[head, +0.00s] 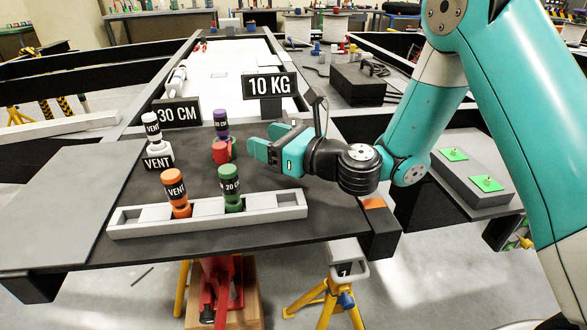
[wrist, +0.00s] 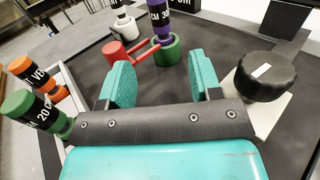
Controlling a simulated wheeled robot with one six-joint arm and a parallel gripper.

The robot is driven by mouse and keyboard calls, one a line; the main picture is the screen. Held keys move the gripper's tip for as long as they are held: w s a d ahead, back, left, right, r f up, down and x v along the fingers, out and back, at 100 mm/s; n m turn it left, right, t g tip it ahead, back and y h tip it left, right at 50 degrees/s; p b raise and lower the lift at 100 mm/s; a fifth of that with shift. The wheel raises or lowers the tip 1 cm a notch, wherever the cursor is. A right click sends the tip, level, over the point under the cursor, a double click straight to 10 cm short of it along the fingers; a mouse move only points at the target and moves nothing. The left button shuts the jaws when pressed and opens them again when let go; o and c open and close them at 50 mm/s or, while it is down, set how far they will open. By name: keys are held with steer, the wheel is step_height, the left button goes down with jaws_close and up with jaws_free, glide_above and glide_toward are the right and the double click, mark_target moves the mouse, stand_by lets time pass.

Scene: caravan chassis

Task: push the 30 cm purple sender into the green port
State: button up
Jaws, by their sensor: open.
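The purple sender (head: 221,124), labelled 30 CM, stands upright near the middle of the dark deck. In the wrist view the purple sender (wrist: 158,20) rises from the green port (wrist: 166,52), a ring-shaped fitting; how deep it sits I cannot tell. A red cylinder (wrist: 116,53) with red bars joins the green port at its side. In the head view the red piece (head: 221,152) hides most of the port. My gripper (head: 264,143) is open and empty, to the right of the port. In the wrist view my gripper (wrist: 160,66) has its fingers apart, pointing toward the port without touching it.
A pale tray (head: 290,206) at the front holds an orange VENT sender (head: 175,190) and a green 20 CM sender (head: 229,185). A white VENT sender (head: 152,128) stands left. The 30 CM sign (head: 178,112) and 10 KG sign (head: 270,84) stand behind. A black-capped fitting (wrist: 265,74) is close right of my gripper.

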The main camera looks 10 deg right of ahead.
steer(key=b+v, duration=0.1)
steer(key=v, duration=0.1)
steer(key=b+v, duration=0.2)
steer(key=shift+w+f, duration=0.1)
steer(key=shift+f, duration=0.1)
steer(key=shift+s+d+r+b, duration=0.25)
steer(key=shift+s+d+b, duration=0.2)
steer(key=shift+s+d, duration=0.15)
